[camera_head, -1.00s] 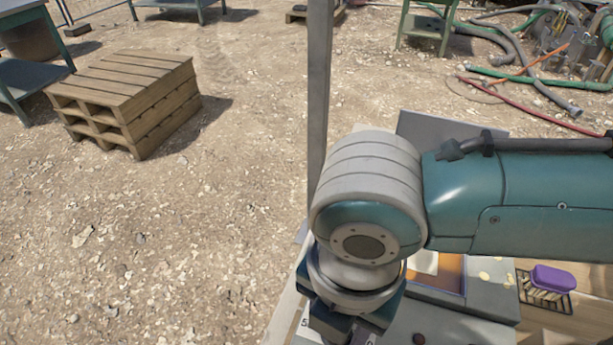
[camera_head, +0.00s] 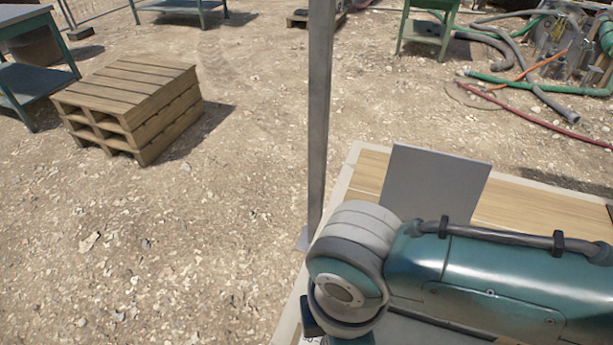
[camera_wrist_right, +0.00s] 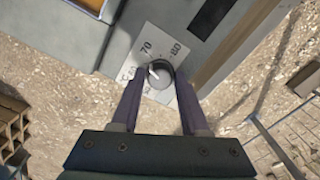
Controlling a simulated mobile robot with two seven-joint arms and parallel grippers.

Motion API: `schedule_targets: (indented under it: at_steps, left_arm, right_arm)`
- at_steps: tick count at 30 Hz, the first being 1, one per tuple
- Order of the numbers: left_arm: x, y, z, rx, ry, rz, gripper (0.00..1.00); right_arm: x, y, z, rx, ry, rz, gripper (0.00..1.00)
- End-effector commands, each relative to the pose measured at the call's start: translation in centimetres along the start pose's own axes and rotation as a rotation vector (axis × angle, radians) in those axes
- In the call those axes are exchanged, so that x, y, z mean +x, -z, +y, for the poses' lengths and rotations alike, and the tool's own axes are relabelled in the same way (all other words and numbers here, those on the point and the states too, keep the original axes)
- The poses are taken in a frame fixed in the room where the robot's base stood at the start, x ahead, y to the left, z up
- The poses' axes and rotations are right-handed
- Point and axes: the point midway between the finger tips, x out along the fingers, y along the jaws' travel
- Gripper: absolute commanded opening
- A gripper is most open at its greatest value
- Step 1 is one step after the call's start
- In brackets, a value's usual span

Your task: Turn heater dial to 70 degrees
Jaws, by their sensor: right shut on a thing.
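In the right wrist view, the heater dial (camera_wrist_right: 159,75) is a dark round knob with a light pointer mark on a white scale plate (camera_wrist_right: 147,42). The plate carries the printed numbers 70 and 80; other markings near the left finger are partly covered. The pointer mark points toward the upper left; its exact reading is too small to tell. My right gripper (camera_wrist_right: 158,83) is shut on the dial, with one purple-grey finger at each side of it. In the head view my right arm covers the dial, and my left gripper is out of view.
The dial sits near the edge of a grey panel (camera_wrist_right: 165,20), with gravelly ground below. In the head view, a grey upright plate (camera_head: 436,182) stands on a wooden tabletop (camera_head: 540,215) beside a metal post (camera_head: 318,110). Stacked pallets (camera_head: 130,95) stand at left on open ground.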

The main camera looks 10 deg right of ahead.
Motion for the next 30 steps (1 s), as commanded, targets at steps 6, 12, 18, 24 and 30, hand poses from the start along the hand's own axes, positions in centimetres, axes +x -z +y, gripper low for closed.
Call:
schedule_targets:
  at_steps: [6, 12, 18, 24, 30]
  left_arm:
    - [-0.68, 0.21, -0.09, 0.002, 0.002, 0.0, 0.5]
    - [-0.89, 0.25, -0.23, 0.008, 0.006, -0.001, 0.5]
    - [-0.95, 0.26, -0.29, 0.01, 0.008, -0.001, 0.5]
    - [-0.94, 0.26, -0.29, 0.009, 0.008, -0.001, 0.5]
    - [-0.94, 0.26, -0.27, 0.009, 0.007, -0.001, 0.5]
  right_arm:
    - [-0.12, 0.03, -0.07, 0.124, 0.002, 0.0, 0.0]
    - [-0.07, 0.03, -0.03, 0.189, 0.001, 0.0, 0.0]
    - [-0.02, -0.01, -0.03, 0.212, 0.001, -0.001, 0.0]
    - [0.0, -0.02, -0.02, 0.215, 0.001, -0.001, 0.0]
    - [0.0, -0.02, -0.02, 0.214, 0.001, -0.001, 0.49]
